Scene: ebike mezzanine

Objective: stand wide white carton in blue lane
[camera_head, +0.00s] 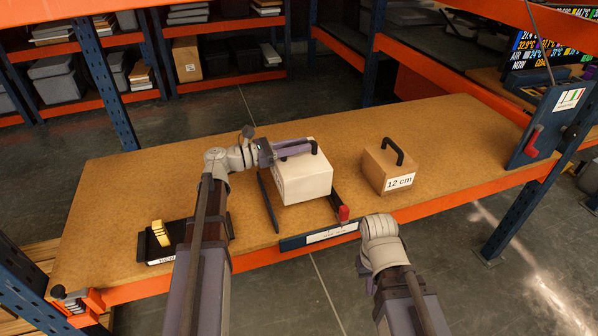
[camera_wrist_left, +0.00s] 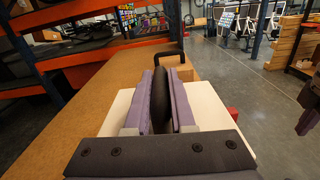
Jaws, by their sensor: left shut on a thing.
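The wide white carton (camera_head: 305,183) has a black handle on top and looks upright. My left gripper (camera_head: 298,148) is shut on this handle, and the handle stands between the purple fingers in the left wrist view (camera_wrist_left: 160,100). The carton appears between the dark rails of the blue lane, whose blue front strip (camera_head: 292,242) carries a white label. The left rail (camera_head: 268,205) is bare in front of the carton. I cannot tell whether the carton's base touches the table. My right arm's wrist is before the table's front edge; its fingers are hidden in the head view.
A brown carton (camera_head: 388,170) marked 12 cm stands right of the lane. A red-topped post (camera_head: 344,213) is at the lane's front right. A black tray (camera_head: 156,246) with a yellow item lies at the left. The wooden table (camera_head: 130,190) is clear at back left and right.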

